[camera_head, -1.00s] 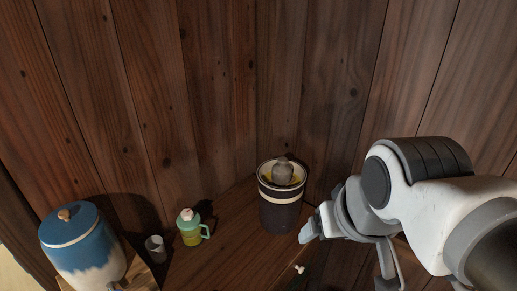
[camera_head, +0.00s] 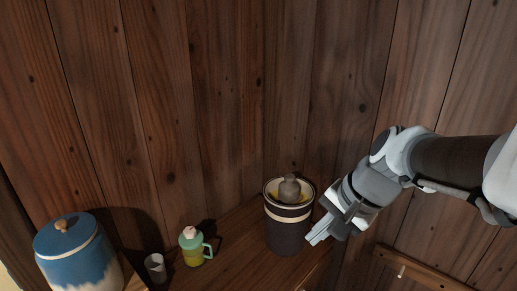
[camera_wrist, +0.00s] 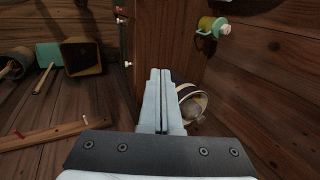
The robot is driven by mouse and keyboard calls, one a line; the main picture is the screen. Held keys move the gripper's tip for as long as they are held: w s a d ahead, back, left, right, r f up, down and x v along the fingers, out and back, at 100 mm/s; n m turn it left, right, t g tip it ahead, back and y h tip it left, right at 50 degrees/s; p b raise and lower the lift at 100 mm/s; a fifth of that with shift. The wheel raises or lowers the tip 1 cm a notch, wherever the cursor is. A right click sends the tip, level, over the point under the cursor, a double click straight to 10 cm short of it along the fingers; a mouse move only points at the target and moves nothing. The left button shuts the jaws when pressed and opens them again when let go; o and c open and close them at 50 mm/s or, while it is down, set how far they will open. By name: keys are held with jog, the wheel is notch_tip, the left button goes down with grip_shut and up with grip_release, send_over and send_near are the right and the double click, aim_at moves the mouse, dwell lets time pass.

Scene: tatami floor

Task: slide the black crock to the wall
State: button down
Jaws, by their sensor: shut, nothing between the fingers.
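The black crock (camera_head: 287,233) stands upright on the wooden top, near the corner of the plank walls. It has a pale band, a light rim and a grey-brown knob on top. My gripper (camera_head: 311,240) is shut and empty, low at the crock's right side in the head view. The fingertips overlap or meet the crock's edge there; I cannot tell whether they touch. In the wrist view the shut fingers (camera_wrist: 160,72) point ahead, and the crock (camera_wrist: 189,92) shows just right of them, partly hidden behind them. The plank wall (camera_head: 290,90) rises behind the crock.
A green-topped jug (camera_head: 194,250), a small grey cup (camera_head: 155,267) and a large blue-and-white lidded jar (camera_head: 72,252) stand left of the crock. In the wrist view, a box-like container (camera_wrist: 82,57) and a wooden bar (camera_wrist: 55,135) lie at the left.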

jog(key=w+d+f+m+t+y+b, duration=0.1)
jog(key=w+d+f+m+b, duration=0.1)
jog(key=w+d+f+m, duration=0.5)
jog(key=w+d+f+m+t+y+b, duration=0.1)
jog(key=w+d+f+m+b, duration=0.3)
jog(key=f, duration=0.4)
jog(key=w+d+f+m+t+b, duration=0.1)
jog(key=w+d+f+m, duration=0.3)
jog(key=w+f+m, duration=0.3)
send_near(303, 243)
notch_tip(303, 243, down, 4)
jog(key=shift+w+a+r+b, duration=0.1)
jog(key=shift+w+a+b, duration=0.25)
jog(key=shift+w+a, duration=0.9)
jog(key=shift+w, duration=0.35)
jog(key=shift+y, duration=0.3)
jog(key=w+a+p, duration=0.1)
jog(key=w+a, duration=0.4)
jog(key=w, duration=0.1)
jog(key=w+a+p, duration=0.2)
jog(key=w+a, duration=0.4)
jog(key=shift+w+a+r, duration=0.1)
jog(key=shift+a, duration=0.1)
jog(key=shift+d, duration=0.1)
